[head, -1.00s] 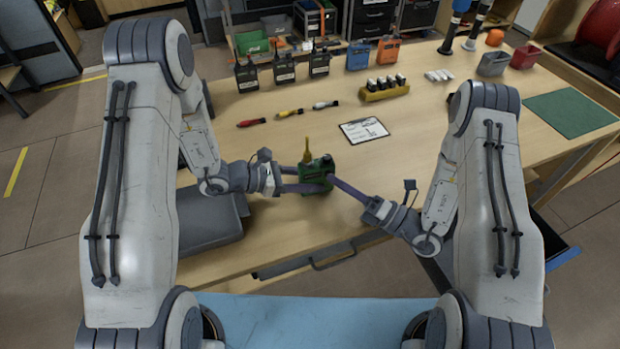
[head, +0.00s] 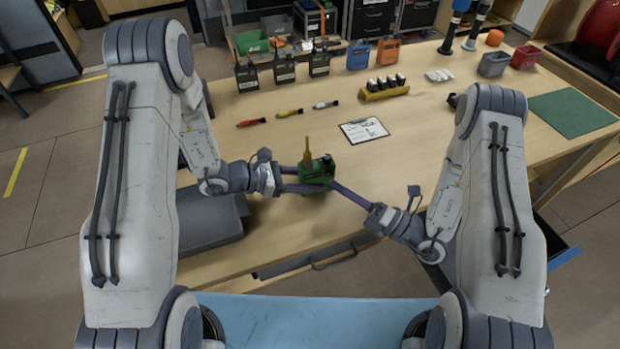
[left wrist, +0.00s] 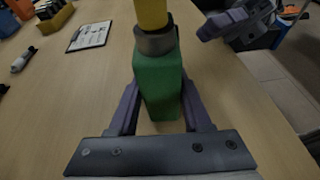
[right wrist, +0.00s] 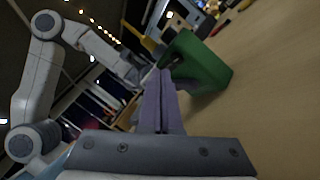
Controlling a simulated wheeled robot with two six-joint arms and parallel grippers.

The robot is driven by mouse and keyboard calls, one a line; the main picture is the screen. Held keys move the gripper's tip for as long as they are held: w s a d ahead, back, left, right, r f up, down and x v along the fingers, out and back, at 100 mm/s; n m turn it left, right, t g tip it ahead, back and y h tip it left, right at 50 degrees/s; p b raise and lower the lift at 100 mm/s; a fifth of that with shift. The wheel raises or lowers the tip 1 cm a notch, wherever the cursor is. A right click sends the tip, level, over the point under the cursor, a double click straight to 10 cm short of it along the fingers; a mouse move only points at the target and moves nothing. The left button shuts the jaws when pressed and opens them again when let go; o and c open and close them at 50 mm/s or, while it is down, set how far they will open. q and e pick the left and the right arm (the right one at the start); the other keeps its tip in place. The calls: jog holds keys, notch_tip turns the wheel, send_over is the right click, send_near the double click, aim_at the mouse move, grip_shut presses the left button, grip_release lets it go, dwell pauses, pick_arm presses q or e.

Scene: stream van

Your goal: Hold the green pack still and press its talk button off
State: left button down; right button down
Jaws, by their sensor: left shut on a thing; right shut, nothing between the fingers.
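The green pack (head: 318,170) stands upright on the table near its front edge, with a yellow antenna (head: 307,150) on top. It also shows in the left wrist view (left wrist: 158,85) and the right wrist view (right wrist: 205,62). My left gripper (head: 300,180) is shut on the green pack from the left, one finger on each side. My right gripper (head: 336,186) is shut and empty, its fingertips close to the pack's right side. In the right wrist view its closed fingers (right wrist: 160,85) point at the pack; I cannot tell whether they touch. The talk button is not clearly visible.
A clipboard (head: 364,130) lies behind the pack. Several dark packs (head: 283,70), blue and orange packs, and a yellow battery tray (head: 384,93) stand farther back. Small pens (head: 289,113) lie left of the clipboard. A grey case (head: 210,225) is at the front left.

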jog(key=shift+s+d, duration=0.25)
jog(key=shift+s, duration=0.6)
jog(key=shift+s+d, duration=0.3)
jog(key=shift+s, duration=0.55)
jog(key=shift+s+d, duration=0.25)
jog(key=shift+s, duration=0.6)
pick_arm(q)
jog(key=shift+c, duration=1.4)
grip_release()
